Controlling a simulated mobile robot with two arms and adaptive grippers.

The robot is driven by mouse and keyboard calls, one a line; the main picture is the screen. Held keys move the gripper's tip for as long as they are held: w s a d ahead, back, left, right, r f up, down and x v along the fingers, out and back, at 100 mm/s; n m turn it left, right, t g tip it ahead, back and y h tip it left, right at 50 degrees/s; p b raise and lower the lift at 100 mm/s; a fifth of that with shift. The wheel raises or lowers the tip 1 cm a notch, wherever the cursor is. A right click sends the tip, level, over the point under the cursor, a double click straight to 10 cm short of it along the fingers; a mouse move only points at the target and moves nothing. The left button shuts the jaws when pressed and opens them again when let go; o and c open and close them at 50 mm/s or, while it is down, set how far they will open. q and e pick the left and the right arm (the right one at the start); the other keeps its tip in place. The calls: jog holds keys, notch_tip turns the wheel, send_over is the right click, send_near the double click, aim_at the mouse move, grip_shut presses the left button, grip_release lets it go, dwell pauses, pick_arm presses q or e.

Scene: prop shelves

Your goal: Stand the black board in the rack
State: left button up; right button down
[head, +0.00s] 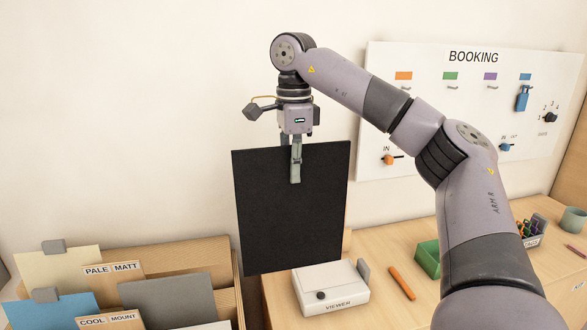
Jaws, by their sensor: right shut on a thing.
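The black board (291,215) hangs upright, slightly tilted, in the middle of the head view. My right gripper (295,168) points down and is shut on the board's top edge. A wooden rack (198,254) with several compartments is at the lower left, with labels PALE MATT (112,269) and COOL MOUNT (110,320). A grey board (168,298), a cream board (68,262) and a blue board (52,312) stand in it. The black board is to the right of the rack, and its lower left corner is near the rack's right side. My left gripper is not in view.
A white box labelled VIEWER (334,302) sits below the black board on the wooden table (385,260). An orange stick (402,283), a green tray (427,259) and a pen holder (531,232) are to the right. A BOOKING panel (440,110) is on the wall behind.

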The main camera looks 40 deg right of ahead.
aim_at(284, 194)
jog(key=a+f+n, duration=0.2)
jog(key=s+a+f+n, duration=0.1)
jog(key=f+n, duration=0.1)
jog(key=shift+s+a, duration=0.1)
jog(key=shift+a, duration=0.25)
jog(key=s+a+f+n, duration=0.3)
jog(key=a+f+n, duration=0.5)
jog(key=a+n, duration=0.2)
jog(key=s+a+f+n, duration=0.4)
jog(key=a+f+n, duration=0.4)
jog(key=a+n, duration=0.1)
jog(key=shift+a+n, duration=0.4)
jog(key=shift+a, duration=0.05)
jog(key=shift+s+d, duration=0.1)
